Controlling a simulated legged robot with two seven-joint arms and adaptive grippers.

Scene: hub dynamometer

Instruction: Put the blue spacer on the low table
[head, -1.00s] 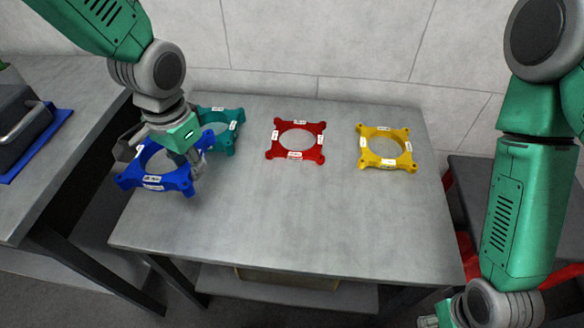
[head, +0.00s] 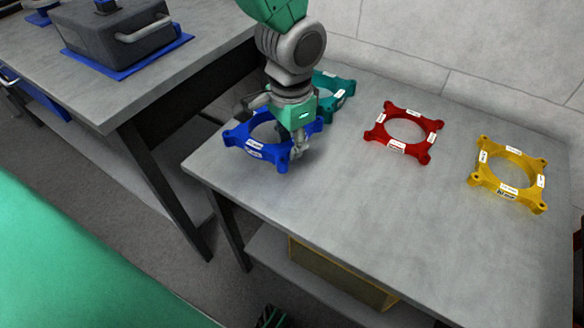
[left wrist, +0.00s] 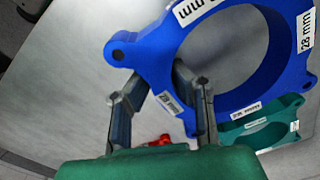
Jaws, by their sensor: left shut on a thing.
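The blue spacer (head: 233,138) is a square ring with corner lugs and white labels. My left gripper (head: 297,146) is shut on one side of its ring, at the left part of a grey table (head: 330,205). In the left wrist view the fingers (left wrist: 160,95) pinch the blue ring (left wrist: 155,62), which reads "28 mm". The ring looks slightly raised, but I cannot tell whether it touches the table. A teal spacer (head: 343,87) lies just behind it, partly hidden by my arm. I cannot tell which surface is the low table. My right gripper is not visible.
A red spacer (head: 432,126) and a yellow spacer (head: 478,176) lie further right on the grey table. The table's front middle is clear. A workbench (head: 125,85) at left bears a dark grey box (head: 115,38) on a blue mat. A yellowish box (head: 340,275) sits on the shelf below.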

